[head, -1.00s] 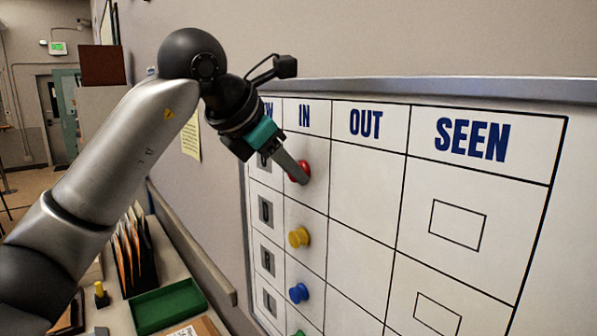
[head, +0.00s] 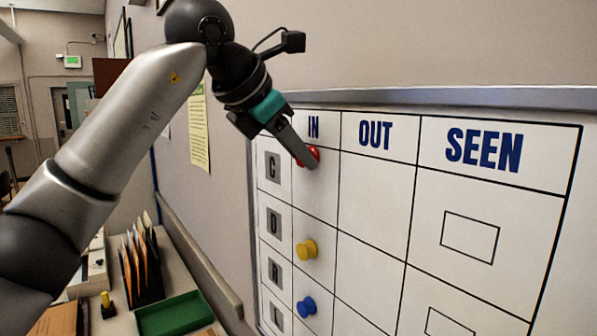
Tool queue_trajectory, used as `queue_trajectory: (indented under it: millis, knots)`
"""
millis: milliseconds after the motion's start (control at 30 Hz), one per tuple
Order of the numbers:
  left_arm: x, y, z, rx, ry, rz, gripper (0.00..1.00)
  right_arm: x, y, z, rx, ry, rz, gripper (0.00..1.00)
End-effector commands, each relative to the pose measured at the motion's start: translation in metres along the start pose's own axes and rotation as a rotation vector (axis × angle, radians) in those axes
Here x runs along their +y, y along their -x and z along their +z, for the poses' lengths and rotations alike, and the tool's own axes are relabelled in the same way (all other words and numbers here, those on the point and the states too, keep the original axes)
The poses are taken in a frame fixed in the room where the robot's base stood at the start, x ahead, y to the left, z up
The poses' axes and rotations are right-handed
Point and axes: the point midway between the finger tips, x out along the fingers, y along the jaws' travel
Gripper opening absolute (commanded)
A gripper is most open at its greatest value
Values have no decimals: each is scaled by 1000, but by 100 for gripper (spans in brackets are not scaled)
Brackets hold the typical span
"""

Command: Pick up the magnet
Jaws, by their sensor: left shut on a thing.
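The red magnet (head: 314,158) is on the whiteboard (head: 372,195), in the top row under the heading IN. My left gripper (head: 308,158) is shut on the red magnet, and its fingers hide part of it. I cannot tell whether the magnet touches the board. A yellow magnet (head: 306,249) and a blue magnet (head: 306,307) sit lower in the same column. My right gripper is not in view.
The OUT and SEEN columns hold no magnets in view. Below left, a counter carries a green tray (head: 175,314), a black file rack (head: 142,268) with folders, and a small yellow-topped object (head: 106,304). A yellow paper (head: 198,128) hangs on the wall.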

Motion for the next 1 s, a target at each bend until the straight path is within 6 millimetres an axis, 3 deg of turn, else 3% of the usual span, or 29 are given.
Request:
queue_trajectory:
  millis: [200, 367, 700, 1000]
  knots:
    - [8, 22, 21, 2, -1, 2, 0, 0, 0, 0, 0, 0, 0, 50]
    - [8, 44, -11, 1, 2, 6, 0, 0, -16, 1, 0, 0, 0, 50]
    - [8, 115, -81, 2, 2, 5, 0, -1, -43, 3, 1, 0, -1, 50]
    - [7, 151, -115, 2, 1, 2, 0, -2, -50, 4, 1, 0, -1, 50]
